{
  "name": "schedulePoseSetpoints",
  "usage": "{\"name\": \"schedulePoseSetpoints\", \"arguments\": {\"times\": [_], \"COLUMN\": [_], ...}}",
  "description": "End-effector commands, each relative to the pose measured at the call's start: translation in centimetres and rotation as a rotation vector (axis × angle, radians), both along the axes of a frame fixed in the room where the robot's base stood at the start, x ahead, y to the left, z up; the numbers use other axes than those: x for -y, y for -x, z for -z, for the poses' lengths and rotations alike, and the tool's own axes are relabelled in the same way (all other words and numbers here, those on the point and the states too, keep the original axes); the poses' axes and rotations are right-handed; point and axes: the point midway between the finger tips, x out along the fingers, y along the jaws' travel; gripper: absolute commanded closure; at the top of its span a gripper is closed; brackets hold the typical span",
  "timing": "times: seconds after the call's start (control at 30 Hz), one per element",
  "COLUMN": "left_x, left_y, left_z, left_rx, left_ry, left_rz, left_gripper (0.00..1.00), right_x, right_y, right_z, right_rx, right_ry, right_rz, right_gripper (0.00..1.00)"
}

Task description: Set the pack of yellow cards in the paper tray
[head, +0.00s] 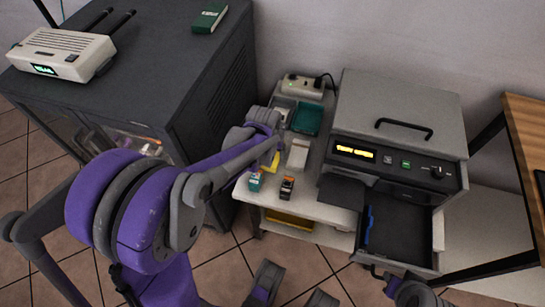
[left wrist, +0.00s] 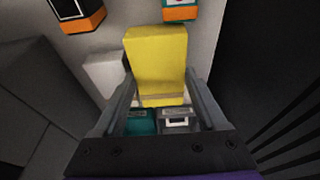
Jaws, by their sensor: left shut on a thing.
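The pack of yellow cards (left wrist: 157,55), with a tan band near its lower end, is between the fingers of my left gripper (left wrist: 162,104) in the left wrist view. The gripper is shut on it. In the head view my left gripper (head: 272,151) is over the small white table, and only a yellow part of the pack (head: 270,162) shows past it. The paper tray (head: 402,232) is the dark tray pulled out of the printer's front, to the right of the gripper. A blue pen-like object (head: 368,226) lies along its left side.
The printer (head: 400,115) stands right of the white table (head: 318,210). Two small boxes (head: 255,181) (head: 287,187), a white block (head: 298,154), a teal tray (head: 307,118) and a power strip (head: 302,86) crowd the table. A dark cabinet (head: 150,90) stands left; a wooden desk (head: 525,125) stands right.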

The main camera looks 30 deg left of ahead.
Motion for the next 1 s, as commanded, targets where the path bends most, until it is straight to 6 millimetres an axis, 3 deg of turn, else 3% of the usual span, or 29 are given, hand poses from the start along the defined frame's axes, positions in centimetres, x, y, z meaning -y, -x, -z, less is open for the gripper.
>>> {"name": "schedulePoseSetpoints", "arguments": {"times": [0.2,0.6,0.63,0.7,1.0], "left_x": [0.0,0.0,0.0,0.0,0.0], "left_y": [0.0,0.0,0.0,0.0,0.0], "left_z": [3.2,3.7,3.7,3.6,3.4], "left_rx": [-0.001,0.000,0.000,0.000,0.000], "left_ry": [0.000,0.000,0.000,0.000,0.000], "left_rz": [0.000,0.001,0.001,0.001,0.001], "left_gripper": [0.97,0.97,0.22,0.13,0.13], "right_x": [0.0,0.0,0.0,0.0,0.0], "right_y": [-0.1,-0.1,-0.1,-0.1,-0.1], "right_z": [1.2,1.5,1.4,1.4,1.2], "right_rx": [-0.004,-0.005,-0.005,-0.005,-0.004], "right_ry": [0.000,0.000,0.000,0.000,0.000], "right_rz": [0.000,0.000,0.000,0.000,0.000], "right_gripper": [0.75,0.75,0.75,0.75,0.75]}}
